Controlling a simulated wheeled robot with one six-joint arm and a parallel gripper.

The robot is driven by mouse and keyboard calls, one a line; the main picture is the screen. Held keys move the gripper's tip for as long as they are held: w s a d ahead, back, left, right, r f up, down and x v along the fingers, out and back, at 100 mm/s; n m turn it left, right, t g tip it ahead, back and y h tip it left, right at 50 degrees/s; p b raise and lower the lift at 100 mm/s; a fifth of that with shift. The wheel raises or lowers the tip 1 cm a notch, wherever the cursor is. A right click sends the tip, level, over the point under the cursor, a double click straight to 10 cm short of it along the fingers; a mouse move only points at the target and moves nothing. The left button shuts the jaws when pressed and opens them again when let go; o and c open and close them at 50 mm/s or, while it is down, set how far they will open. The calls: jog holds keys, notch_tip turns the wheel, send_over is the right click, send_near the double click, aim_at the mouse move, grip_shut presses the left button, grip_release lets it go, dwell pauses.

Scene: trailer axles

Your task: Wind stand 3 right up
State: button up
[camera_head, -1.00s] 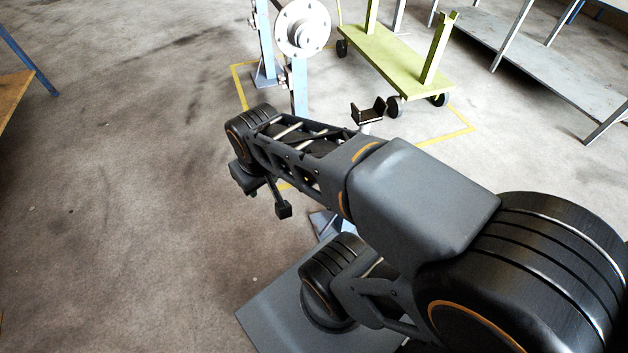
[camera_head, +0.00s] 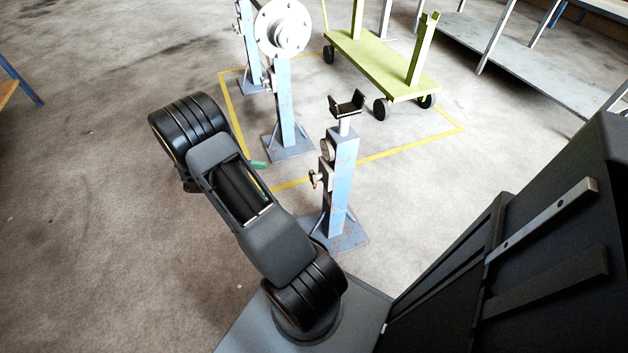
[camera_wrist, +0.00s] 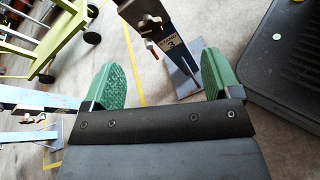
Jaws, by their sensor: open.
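Stand 3 (camera_wrist: 166,30) is a blue-grey post with a "STAND 3" label, seen between my gripper fingers in the wrist view. A small crank handle (camera_wrist: 153,43) sits on its side. The near stand with a dark V-shaped cradle (camera_head: 347,104) on top appears to be this same stand (camera_head: 340,185) in the head view, with its crank (camera_head: 315,179) on the left. My gripper (camera_wrist: 160,62) is open, its green fingers apart and empty, short of the stand. In the head view my arm mostly hides the gripper; only a green bit shows.
Another stand (camera_head: 285,105) and an axle with a round white hub (camera_head: 283,28) are behind, inside a yellow floor outline. A yellow-green cart (camera_head: 380,65) stands beyond it. A grey bench (camera_head: 520,65) is at the back right. The floor at left is clear.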

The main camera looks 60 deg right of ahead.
aim_at(311, 178)
jog(key=s+d+f+n+g+h+b, duration=0.1)
jog(key=d+f+n+h, duration=0.3)
jog(key=f, duration=0.6)
jog(key=shift+m, duration=0.3)
jog(key=x, duration=0.4)
jog(key=b+x, duration=0.1)
jog(key=x, duration=0.4)
jog(key=b+x, duration=0.1)
jog(key=x, duration=0.4)
jog(key=shift+w+d+r, duration=0.15)
jog(key=shift+w+d, duration=0.05)
jog(key=shift+d, duration=0.25)
jog(key=shift+c, duration=0.4)
jog(key=c, duration=0.8)
jog(key=shift+r+n+p, duration=0.15)
jog(key=shift+n+p, duration=0.2)
jog(key=shift+n, duration=0.35)
jog(key=shift+c, duration=0.2)
jog(key=n+p, duration=0.1)
jog(key=n, duration=0.2)
jog(key=shift+n, duration=0.3)
jog(key=o, duration=0.9)
